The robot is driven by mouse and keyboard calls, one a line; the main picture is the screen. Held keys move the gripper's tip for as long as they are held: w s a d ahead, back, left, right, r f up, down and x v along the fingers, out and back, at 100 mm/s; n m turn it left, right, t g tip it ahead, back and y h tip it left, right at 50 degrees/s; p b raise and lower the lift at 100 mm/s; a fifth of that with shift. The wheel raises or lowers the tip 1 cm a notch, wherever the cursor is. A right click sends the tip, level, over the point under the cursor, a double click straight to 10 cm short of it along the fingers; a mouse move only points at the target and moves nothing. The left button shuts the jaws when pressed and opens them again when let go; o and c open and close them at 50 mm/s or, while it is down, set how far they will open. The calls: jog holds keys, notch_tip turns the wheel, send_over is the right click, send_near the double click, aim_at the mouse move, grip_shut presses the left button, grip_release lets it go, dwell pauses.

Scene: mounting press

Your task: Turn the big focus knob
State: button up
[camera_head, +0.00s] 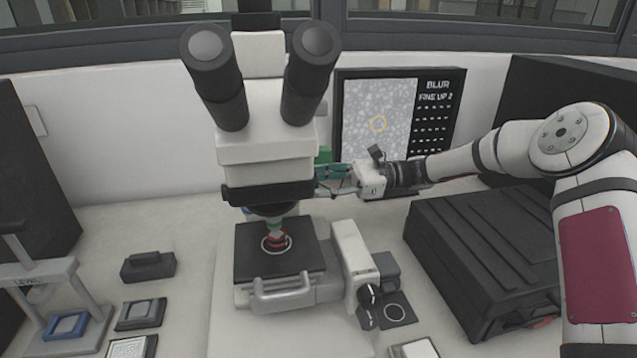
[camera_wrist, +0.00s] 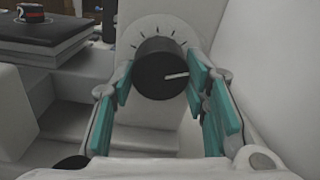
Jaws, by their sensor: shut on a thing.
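The big focus knob (camera_wrist: 160,68) is black with a white pointer line aimed to the right. It sits on a pale round dial plate (camera_wrist: 188,32) with dark tick marks. My gripper (camera_wrist: 160,86) has its teal finger pads on the left and right sides of the knob, shut on it. In the head view my gripper (camera_head: 334,181) reaches in from the right to the microscope's (camera_head: 265,130) right side, below the eyepieces. The knob itself cannot be made out there.
A monitor (camera_head: 380,118) behind shows a grey speckled picture and the words "BLUR" and "FINE UP 2". A red sample (camera_head: 276,242) is on the dark stage (camera_head: 253,262). Smaller black knobs (camera_head: 368,300) are at the front right. A black case (camera_head: 490,245) stands right, under my arm.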

jog(key=shift+f+m, duration=0.1)
jog(key=shift+m, duration=0.5)
jog(key=o, duration=1.1)
jog(key=shift+o, duration=0.2)
jog(key=v, duration=1.2)
dwell(0.5)
